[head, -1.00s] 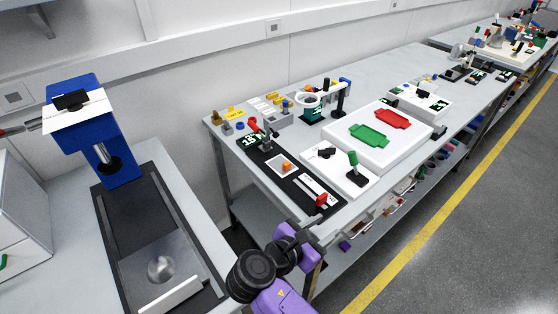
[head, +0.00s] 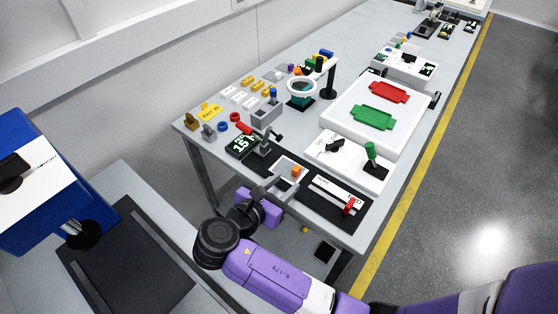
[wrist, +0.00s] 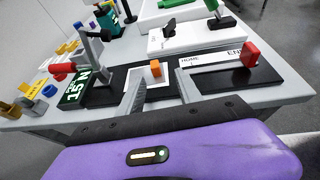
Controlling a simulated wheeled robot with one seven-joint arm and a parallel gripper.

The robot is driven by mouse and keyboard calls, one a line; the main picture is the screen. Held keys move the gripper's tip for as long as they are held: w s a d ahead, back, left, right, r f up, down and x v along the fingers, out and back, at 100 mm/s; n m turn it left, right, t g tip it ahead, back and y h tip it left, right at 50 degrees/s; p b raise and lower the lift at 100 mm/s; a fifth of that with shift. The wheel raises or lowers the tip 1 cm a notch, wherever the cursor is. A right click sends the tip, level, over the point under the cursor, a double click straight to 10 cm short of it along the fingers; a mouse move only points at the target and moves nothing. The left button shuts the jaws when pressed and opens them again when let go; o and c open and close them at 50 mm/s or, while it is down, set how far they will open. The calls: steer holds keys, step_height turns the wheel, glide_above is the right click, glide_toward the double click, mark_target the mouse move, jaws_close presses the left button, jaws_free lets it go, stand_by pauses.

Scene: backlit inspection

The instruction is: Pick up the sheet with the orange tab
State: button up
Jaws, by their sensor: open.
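The sheet (head: 283,165) is a small pale square in a dark recess of a black board near the bench's front edge. Its orange tab (head: 296,171) stands up like a small block at the right side. In the wrist view the tab (wrist: 155,68) stands just beyond and between my fingers, and the pale sheet (wrist: 159,79) lies below it. My gripper (head: 281,187) is open and empty, at the near edge of the board, short of the tab. In the wrist view the two fingers (wrist: 161,88) are apart and point toward the sheet.
A slider panel with a red knob (head: 350,204) lies right of the sheet. A white box with a green lever (head: 371,156) is behind. A blue press (head: 40,195) stands at far left.

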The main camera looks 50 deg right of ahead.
mark_target(294, 171)
steer(key=shift+w+p+x, duration=0.15)
steer(key=shift+x, duration=1.15)
steer(key=shift+w+p+x, duration=0.1)
steer(key=shift+w+x, duration=0.05)
steer(key=shift+x, duration=1.15)
steer(key=shift+w+p+x, duration=0.15)
steer(key=shift+w+x, duration=0.05)
steer(key=shift+x, duration=1.05)
jaws_close()
